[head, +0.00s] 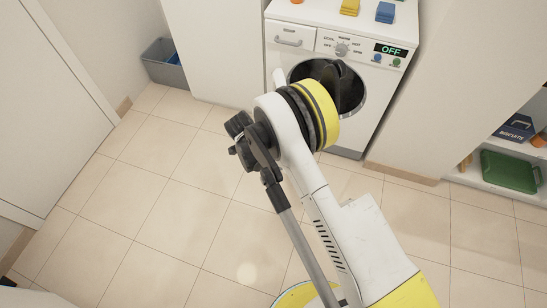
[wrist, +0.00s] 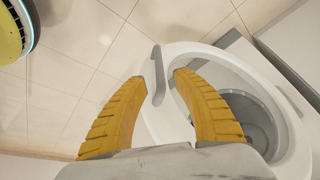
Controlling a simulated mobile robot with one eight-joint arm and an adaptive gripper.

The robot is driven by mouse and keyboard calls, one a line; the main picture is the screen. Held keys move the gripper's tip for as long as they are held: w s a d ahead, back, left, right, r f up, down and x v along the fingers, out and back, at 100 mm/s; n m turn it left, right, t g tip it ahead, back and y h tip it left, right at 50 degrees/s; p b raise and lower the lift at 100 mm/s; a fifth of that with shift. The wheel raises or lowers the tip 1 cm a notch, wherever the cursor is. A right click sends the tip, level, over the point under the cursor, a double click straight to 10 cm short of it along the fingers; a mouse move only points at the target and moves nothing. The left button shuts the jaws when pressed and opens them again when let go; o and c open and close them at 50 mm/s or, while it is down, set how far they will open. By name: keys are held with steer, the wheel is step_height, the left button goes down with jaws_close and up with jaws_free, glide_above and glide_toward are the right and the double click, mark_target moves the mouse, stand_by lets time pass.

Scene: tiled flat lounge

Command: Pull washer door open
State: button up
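The white washer (head: 310,42) stands against the back wall in the head view, with a dial and a display reading OFF. Its round front with dark glass is partly hidden behind my arm. In the wrist view the pale door ring (wrist: 283,100) fills the right side, with a grey, drum-like hollow inside it. A grey handle (wrist: 157,75) sticks out at the ring's left edge. My gripper (wrist: 160,77) is open, its two yellow fingers on either side of the handle. I see a gap at both fingertips. I cannot tell whether the door is ajar.
A yellow block (head: 350,7) and a blue block (head: 385,12) sit on top of the washer. A grey bin (head: 163,63) stands at the left. A shelf with a green case (head: 510,171) is at the right. The tiled floor is clear.

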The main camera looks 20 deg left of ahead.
steer(key=v, duration=0.6)
steer(key=shift+r, duration=0.4)
steer(key=shift+s, duration=0.15)
steer(key=shift+r, duration=0.1)
steer(key=w+d+r+n+y, duration=0.1)
steer(key=w+d+r+n, duration=0.1)
steer(key=d+r, duration=1.05)
steer(key=w+d+r+n+y, duration=0.1)
steer(key=w+d+r+n, duration=0.1)
steer(key=d+r, duration=1.05)
steer(key=s+d+r+n+t, duration=0.1)
steer(key=s+d+r, duration=0.4)
steer(key=s+d, duration=0.3)
steer(key=s+d+r+n+t, duration=0.2)
steer(key=s+d+r, duration=0.3)
steer(key=s+d, duration=0.4)
steer(key=shift+s+t+y, duration=0.3)
steer(key=shift+s+y, duration=0.1)
steer(key=shift+s, duration=0.1)
